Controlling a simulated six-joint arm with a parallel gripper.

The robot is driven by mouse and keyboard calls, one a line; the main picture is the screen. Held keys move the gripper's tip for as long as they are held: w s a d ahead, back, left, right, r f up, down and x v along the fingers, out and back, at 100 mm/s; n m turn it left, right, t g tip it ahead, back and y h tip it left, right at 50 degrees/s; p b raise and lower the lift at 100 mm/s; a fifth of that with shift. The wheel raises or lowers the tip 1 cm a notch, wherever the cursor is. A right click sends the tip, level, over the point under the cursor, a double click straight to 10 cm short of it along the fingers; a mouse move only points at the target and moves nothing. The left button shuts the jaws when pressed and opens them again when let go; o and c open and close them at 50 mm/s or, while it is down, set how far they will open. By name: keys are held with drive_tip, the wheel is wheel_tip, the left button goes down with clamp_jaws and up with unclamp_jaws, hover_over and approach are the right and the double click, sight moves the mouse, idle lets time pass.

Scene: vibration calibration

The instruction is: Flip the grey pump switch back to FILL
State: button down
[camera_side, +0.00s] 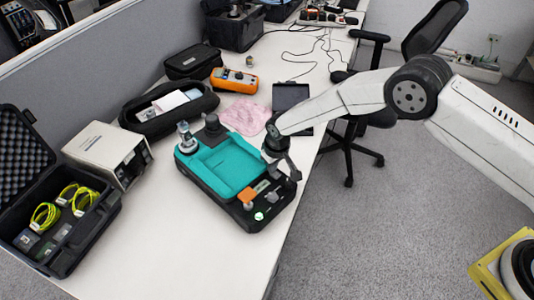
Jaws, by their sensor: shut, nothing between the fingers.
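The teal and black device (222,165) sits in the middle of the white table. Its near right end has a control panel with an orange part (246,196), a pale green lit button (259,216) and a small grey part (272,198). That grey part may be the pump switch; its position and any FILL label are too small to read. My gripper (292,176) is shut and empty, at the right edge of the device, just above and right of the panel. I cannot tell whether it touches the device.
A beige box (108,152) and an open black case (62,240) with yellow cables are left. A pink cloth (246,117) lies behind. The front table area is clear.

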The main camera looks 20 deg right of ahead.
drive_tip(key=shift+f, duration=0.15)
drive_tip(key=shift+r, duration=3.55)
